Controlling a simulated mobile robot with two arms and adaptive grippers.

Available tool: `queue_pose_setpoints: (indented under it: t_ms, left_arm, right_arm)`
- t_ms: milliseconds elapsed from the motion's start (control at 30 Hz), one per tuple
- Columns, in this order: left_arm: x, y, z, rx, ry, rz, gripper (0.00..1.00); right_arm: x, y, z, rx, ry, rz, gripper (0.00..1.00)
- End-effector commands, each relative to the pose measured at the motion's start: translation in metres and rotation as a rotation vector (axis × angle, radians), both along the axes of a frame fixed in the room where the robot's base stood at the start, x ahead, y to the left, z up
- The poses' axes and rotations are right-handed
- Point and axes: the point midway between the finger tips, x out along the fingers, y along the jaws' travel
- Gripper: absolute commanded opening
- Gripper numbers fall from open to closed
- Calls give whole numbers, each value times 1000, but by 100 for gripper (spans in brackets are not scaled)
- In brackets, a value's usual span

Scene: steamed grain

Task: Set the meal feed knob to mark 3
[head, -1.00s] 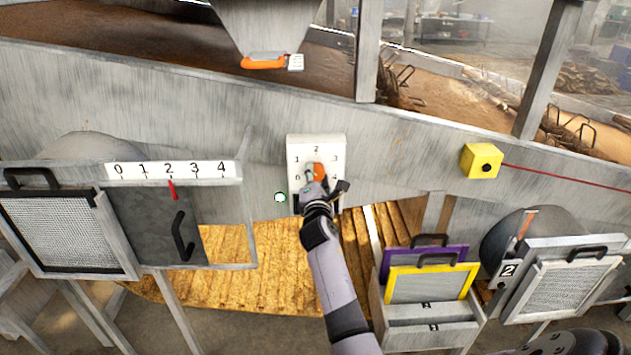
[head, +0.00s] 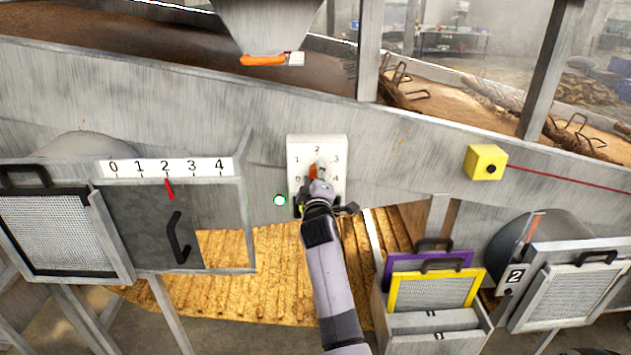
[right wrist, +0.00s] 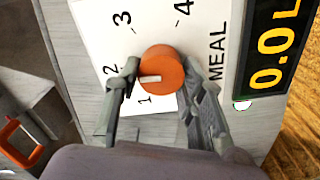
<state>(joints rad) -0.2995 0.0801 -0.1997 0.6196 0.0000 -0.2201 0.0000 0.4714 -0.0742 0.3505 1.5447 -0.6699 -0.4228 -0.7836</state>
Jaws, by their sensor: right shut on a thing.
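The meal feed knob (right wrist: 163,62) is a round orange knob on a white dial plate (right wrist: 90,28) marked with numbers and the word MEAL. My right gripper (right wrist: 163,78) is shut on it, one finger on each side. The knob's white pointer line appears to lie between marks 1 and 2. In the head view the white plate (head: 317,142) is on the grey wall, and the knob (head: 313,171) is partly hidden by my right gripper (head: 320,187). My left gripper is not in view.
A black display (right wrist: 271,50) with amber digits starting 0.0 sits beside the dial. A green lamp (head: 280,200) is left of the plate. A yellow box (head: 486,162) with a red cord is right. A 0–4 slide scale (head: 168,167) is left.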

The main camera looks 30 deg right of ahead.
Motion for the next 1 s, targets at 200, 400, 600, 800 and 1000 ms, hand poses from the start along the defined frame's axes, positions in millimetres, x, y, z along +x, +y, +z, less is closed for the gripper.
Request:
queue_pose_setpoints:
  t_ms: [200, 400, 600, 800, 1000]
  left_arm:
    - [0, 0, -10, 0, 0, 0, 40]
    - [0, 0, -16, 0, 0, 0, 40]
    - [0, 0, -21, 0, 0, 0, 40]
    - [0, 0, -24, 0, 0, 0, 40]
    - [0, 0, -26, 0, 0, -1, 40]
  right_arm:
    - [-1, -1, -6, 180, -100, -3, 9]
    - [-1, -1, -6, 344, -199, -3, 9]
    - [-1, -1, -6, 504, -293, -4, 9]
    - [-1, -1, -6, 645, -379, -5, 9]
    - [-2, -1, -7, 751, -442, -6, 9]
